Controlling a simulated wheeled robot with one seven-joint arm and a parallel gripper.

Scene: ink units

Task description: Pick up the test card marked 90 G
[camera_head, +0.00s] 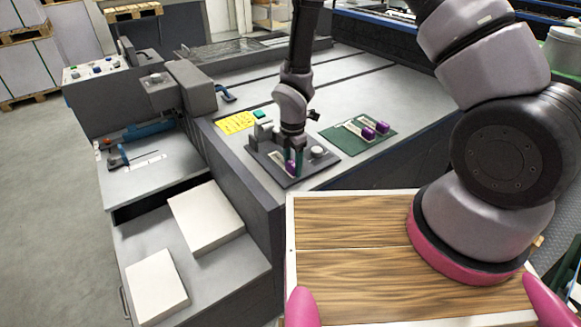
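My gripper (296,160) points down over a dark grey plate (265,165) on the light machine bed. A pale card with a purple block (290,168) lies on that plate, right at my fingertips. Whether the fingers grip it or only stand beside it cannot be told. No marking such as 90 G can be read on any card.
A yellow label sheet (236,123) and a small green-topped block (260,115) are left of the plate. A round knob (318,152) stands on the plate near my fingers. White paper stacks (206,217) lie lower left.

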